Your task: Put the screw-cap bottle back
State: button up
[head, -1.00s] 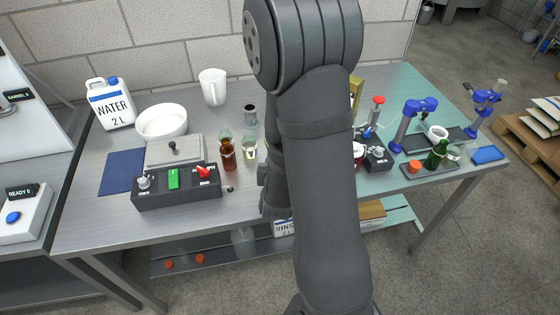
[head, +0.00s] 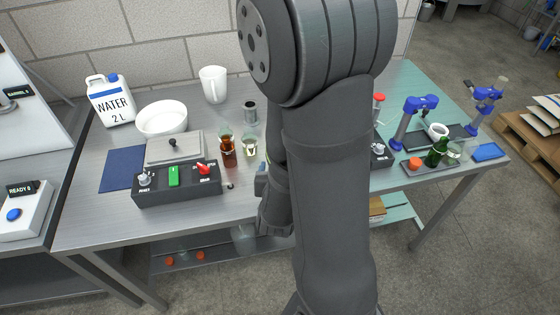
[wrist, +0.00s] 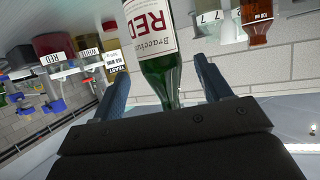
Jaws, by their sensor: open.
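In the wrist view, which is upside down, a green glass bottle (wrist: 155,35) with a white label reading RED shows beyond my gripper (wrist: 157,66). My gripper is open, with one blue-grey finger to each side of the bottle's neck in the picture. I cannot tell how deep the neck lies between the fingers. The neck's end is hidden behind the gripper body, so no cap shows. In the head view my arm hides this bottle. Another green bottle (head: 436,153) stands on the right of the bench, with an orange-red object (head: 415,163) beside it.
An amber bottle (head: 228,152) and a small labelled glass (head: 250,148) stand near my arm on the left. A control box (head: 178,190) sits at the front edge. Blue clamp stands (head: 410,115) rise at the right. Labelled jars (wrist: 88,50) show in the wrist view.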

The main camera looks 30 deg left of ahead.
jog(key=shift+v, duration=2.75)
jog(key=x, duration=1.2)
jog(key=shift+f, duration=0.15)
